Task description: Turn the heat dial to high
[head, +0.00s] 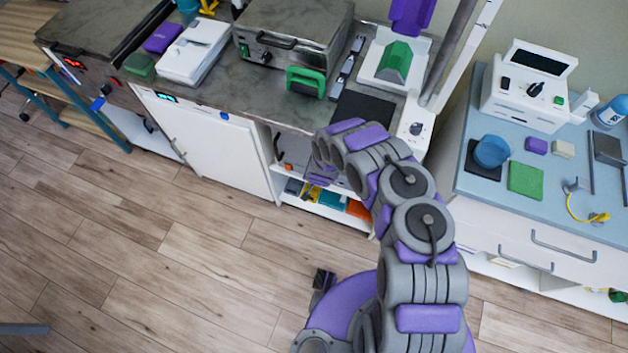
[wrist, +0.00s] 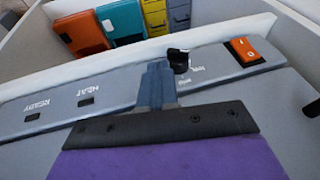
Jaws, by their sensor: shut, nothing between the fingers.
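In the wrist view, a grey panel (wrist: 45,105) carries upside-down READY and HEAT labels beside small indicators. A black dial (wrist: 179,55) stands on this panel, with a small label beside it that I cannot read for sure. My gripper (wrist: 158,72) is shut and empty. Its blue-grey fingertips are just left of the dial in the picture; I cannot tell whether they touch it. In the head view my gripper (head: 320,172) is low in front of the open shelf under the counter, and the dial there is hidden by my arm.
An orange rocker switch (wrist: 244,52) is on the same panel, right of the dial. Orange, teal, yellow and grey packs or binders (wrist: 120,22) stand behind it. In the head view, the counter (head: 215,105) overhangs the open shelf (head: 330,212). The wood floor (head: 150,250) is largely clear.

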